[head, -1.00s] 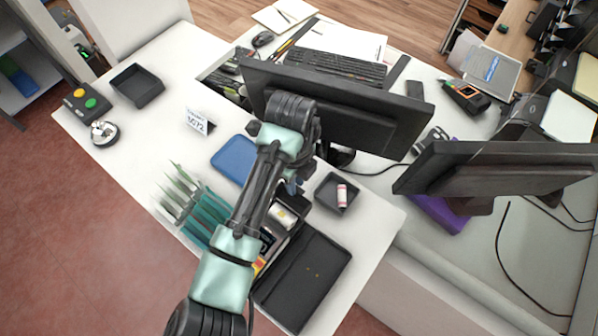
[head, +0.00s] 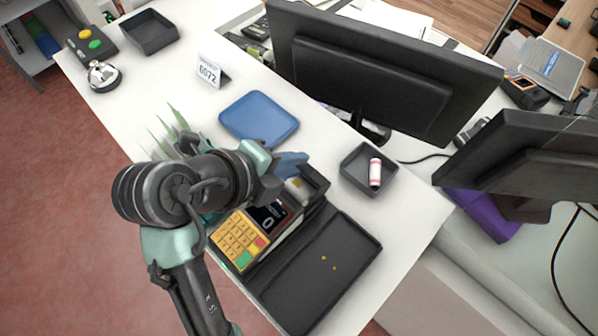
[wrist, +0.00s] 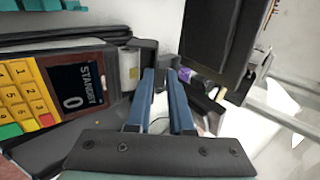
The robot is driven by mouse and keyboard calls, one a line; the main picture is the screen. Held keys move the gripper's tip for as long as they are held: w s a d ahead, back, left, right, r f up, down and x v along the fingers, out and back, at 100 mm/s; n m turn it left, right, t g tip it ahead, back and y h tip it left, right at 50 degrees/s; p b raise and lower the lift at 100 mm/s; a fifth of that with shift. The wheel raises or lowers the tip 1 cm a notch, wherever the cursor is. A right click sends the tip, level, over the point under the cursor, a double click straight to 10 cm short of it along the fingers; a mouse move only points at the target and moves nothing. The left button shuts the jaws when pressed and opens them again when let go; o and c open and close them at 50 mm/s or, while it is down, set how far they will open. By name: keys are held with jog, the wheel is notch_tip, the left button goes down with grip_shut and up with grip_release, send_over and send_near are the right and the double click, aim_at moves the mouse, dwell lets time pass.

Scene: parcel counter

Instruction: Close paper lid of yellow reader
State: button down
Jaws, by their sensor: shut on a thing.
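The yellow reader (head: 238,240) lies in a dark housing, with a yellow keypad and a small dark screen; it also shows at the left of the wrist view (wrist: 22,105), its screen reading STANDBY. A pale paper roll (head: 301,188) shows in the open compartment at its far end. The dark paper lid (head: 318,182) stands raised beside the roll; in the wrist view (wrist: 147,58) it is at the fingertips. My gripper (head: 292,163), with blue fingers, is shut on the lid's edge; the exact contact is partly hidden. It also shows in the wrist view (wrist: 162,78).
A black open tray (head: 325,268) lies right of the reader. A small dark tray (head: 350,179) with a white-and-red roll (head: 375,172) is farther right. A blue tray (head: 258,118) and a number sign (head: 212,72) are behind. A large monitor (head: 380,70) stands close at the back.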

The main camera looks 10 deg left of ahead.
jog(key=f+t+h+b, duration=0.1)
jog(key=b, duration=0.3)
jog(key=s+a+t+h+b, duration=0.1)
jog(key=b, duration=0.3)
jog(key=s+f+t+b, duration=0.1)
jog(key=b, duration=0.3)
jog(key=shift+a+f+t+h+b, duration=0.25)
jog(key=shift+f+t+h+b, duration=0.05)
jog(key=shift+t+h+b, duration=0.1)
jog(key=shift+s+t+h+b, duration=0.25)
jog(key=shift+t+h+b, duration=0.05)
jog(key=shift+b, duration=0.85)
jog(key=shift+a+r+b, duration=0.1)
jog(key=shift+r+b, duration=0.05)
jog(key=shift+b, duration=0.15)
jog(key=c, duration=0.8)
grip_release()
jog(key=shift+c, duration=0.2)
